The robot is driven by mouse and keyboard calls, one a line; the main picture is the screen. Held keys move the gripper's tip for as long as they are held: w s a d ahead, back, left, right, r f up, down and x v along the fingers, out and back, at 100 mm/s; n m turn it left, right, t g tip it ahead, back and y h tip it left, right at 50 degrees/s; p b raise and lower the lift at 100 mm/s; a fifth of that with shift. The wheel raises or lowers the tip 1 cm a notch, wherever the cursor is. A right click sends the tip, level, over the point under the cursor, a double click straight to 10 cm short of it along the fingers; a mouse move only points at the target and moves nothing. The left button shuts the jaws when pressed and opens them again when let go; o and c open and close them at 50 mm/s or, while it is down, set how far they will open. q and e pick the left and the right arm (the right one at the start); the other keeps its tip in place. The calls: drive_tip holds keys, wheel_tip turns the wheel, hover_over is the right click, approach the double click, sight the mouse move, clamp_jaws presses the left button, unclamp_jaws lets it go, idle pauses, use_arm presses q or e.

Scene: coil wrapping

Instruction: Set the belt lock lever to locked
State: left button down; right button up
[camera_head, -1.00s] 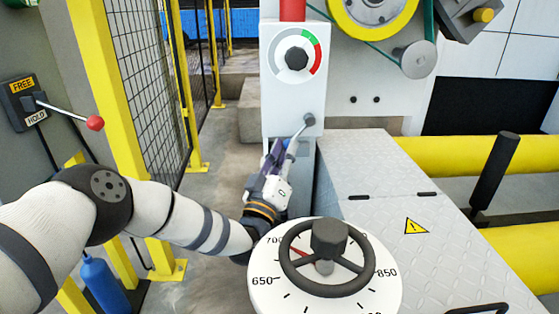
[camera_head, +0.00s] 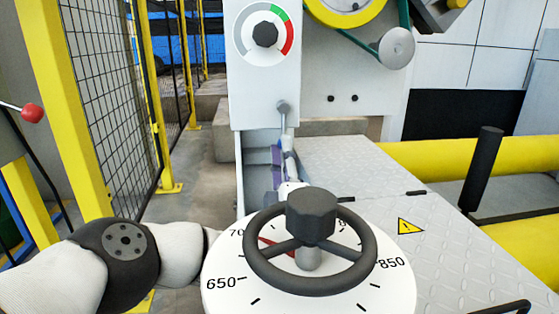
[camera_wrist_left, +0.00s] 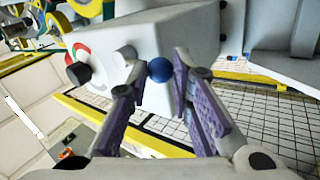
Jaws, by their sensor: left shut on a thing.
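A lever (camera_head: 283,118) is mounted low on the white panel (camera_head: 262,85), and its grey rod hangs almost straight down from its pivot. In the left wrist view its blue round knob (camera_wrist_left: 160,69) sits between the purple finger pads. My left gripper (camera_head: 287,152) is shut on this lever at its lower end, and the gripper (camera_wrist_left: 160,90) shows from behind in the wrist view. The handwheel partly hides the hand and forearm in the head view. No lock markings are readable by the lever. My right gripper is not in view.
A white dial with a black handwheel (camera_head: 311,250) stands in front of my left forearm. A tread-plate cover (camera_head: 375,185) lies to the right. A red-knobbed lever (camera_head: 32,113) and a yellow-framed fence (camera_head: 115,110) are at left.

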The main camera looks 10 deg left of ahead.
use_arm(q)
drive_tip(key=shift+d+n, duration=0.15)
drive_tip(key=shift+n, duration=0.25)
drive_tip(key=c, duration=1.4)
unclamp_jaws()
